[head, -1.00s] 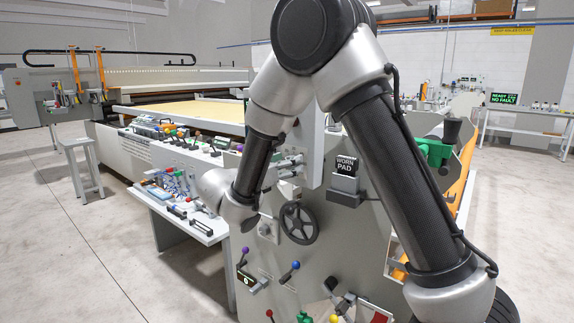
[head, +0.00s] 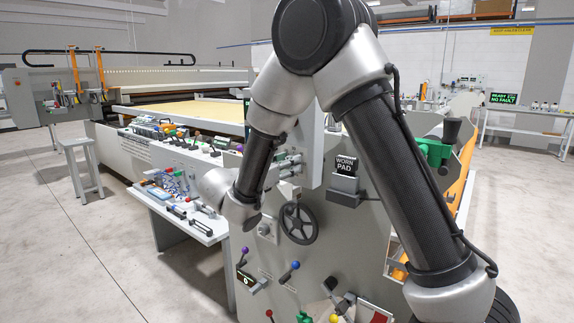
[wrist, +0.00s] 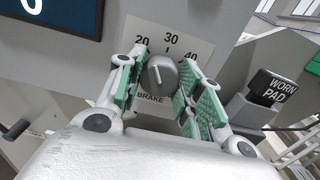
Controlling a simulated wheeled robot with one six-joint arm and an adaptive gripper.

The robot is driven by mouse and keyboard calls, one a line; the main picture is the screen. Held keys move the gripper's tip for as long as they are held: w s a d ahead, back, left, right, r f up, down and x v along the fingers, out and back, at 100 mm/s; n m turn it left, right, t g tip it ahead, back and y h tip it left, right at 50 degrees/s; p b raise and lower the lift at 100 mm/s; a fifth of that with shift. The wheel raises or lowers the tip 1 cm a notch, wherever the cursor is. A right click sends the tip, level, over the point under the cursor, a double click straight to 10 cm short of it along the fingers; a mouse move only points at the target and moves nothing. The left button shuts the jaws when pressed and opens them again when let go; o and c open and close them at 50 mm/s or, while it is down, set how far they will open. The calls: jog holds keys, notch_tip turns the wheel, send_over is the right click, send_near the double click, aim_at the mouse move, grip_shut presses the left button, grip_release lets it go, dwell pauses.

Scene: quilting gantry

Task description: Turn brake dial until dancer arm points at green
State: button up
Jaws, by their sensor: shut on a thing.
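The brake dial (wrist: 161,75) is a round grey knob with a pale pointer line, on a white scale plate (wrist: 158,30) marked 20, 30 and 40 with BRAKE below. The line points up and slightly left, between 20 and 30. My gripper (wrist: 160,86) is shut on the dial, with green pads on its left and right sides. Part of the scale is behind the right finger. In the head view my arm hides the gripper and the dial. I cannot pick out the dancer arm or its green mark with certainty.
A black WORN PAD sign (head: 345,166) on a grey holder stands right of the gripper. A dark handwheel (head: 298,223) and levers with coloured knobs, one blue (head: 295,265), are lower on the machine face. A cluttered side table (head: 205,228) stands left.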

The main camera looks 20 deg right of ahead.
jog(key=m, duration=0.5)
jog(key=shift+m, duration=0.4)
dwell(0.4)
jog(key=o, duration=1)
jog(key=shift+o, duration=0.2)
jog(key=v, duration=1.2)
